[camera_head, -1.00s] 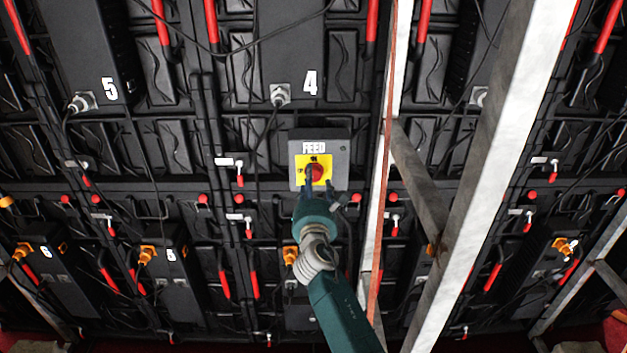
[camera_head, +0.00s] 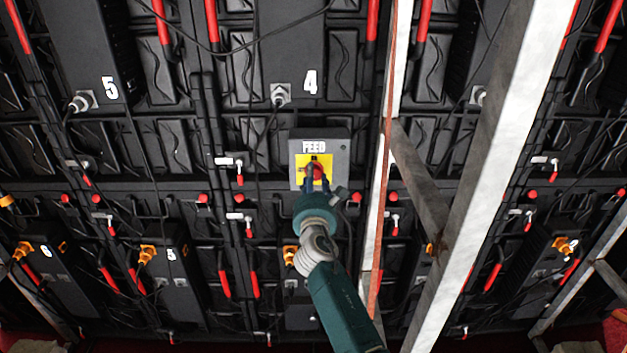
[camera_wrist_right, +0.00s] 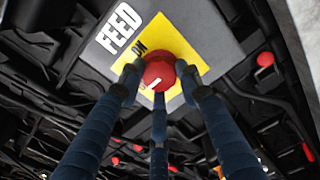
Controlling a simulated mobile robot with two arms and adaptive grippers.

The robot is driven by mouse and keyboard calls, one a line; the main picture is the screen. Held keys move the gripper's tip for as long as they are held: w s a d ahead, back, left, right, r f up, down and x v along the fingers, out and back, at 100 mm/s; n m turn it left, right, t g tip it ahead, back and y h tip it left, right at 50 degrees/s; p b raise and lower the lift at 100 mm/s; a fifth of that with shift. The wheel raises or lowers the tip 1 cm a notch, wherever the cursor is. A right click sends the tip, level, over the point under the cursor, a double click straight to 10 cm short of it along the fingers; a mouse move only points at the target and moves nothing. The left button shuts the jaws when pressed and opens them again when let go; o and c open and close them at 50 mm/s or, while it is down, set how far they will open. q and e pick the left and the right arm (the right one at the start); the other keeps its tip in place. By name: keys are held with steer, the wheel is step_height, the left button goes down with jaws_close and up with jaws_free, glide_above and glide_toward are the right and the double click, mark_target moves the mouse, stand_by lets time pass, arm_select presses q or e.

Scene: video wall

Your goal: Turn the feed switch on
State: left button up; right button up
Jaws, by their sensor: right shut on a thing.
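The feed switch is a grey box (camera_head: 342,160) marked FEED with a yellow plate (camera_head: 301,170) and a red round knob (camera_head: 318,169) in its middle. It is on the dark panel wall at the centre of the head view. My right gripper (camera_head: 317,181) reaches it from below. In the wrist view the right gripper (camera_wrist_right: 158,88) has its blue fingers closed around the red knob (camera_wrist_right: 158,73). My left gripper is not seen.
A pale metal post (camera_head: 490,165) slants up just right of the switch box, with a thinner upright (camera_head: 379,200) beside it. Several cables, red handles and orange connectors cover the wall. Cabinet 4 (camera_head: 290,45) is above the box.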

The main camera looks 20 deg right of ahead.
steer(key=shift+f, duration=0.35)
steer(key=m+b, duration=0.1)
steer(key=m, duration=0.1)
steer(key=m+b, duration=0.1)
steer(key=m, duration=0.1)
steer(key=shift+s+f, duration=0.1)
steer(key=shift+f, duration=0.1)
steer(key=m+b, duration=0.2)
steer(key=m, duration=0.2)
steer(key=shift+a+m, duration=0.1)
steer(key=shift+m, duration=0.2)
steer(key=m+b, duration=0.3)
steer(key=m, duration=0.2)
steer(key=shift+a, duration=0.1)
steer(key=shift+c, duration=0.2)
steer(key=shift+a+r+m+b, duration=0.1)
steer(key=shift+m+b, duration=0.15)
steer(key=shift+m, duration=0.4)
steer(key=shift+d+r+m+b, duration=0.15)
steer(key=shift+m+b, duration=0.1)
steer(key=shift+m, duration=0.45)
steer(key=shift+a+r+m+b, duration=0.15)
steer(key=shift+m+b, duration=0.1)
steer(key=shift+m, duration=0.4)
steer(key=shift+r, duration=0.15)
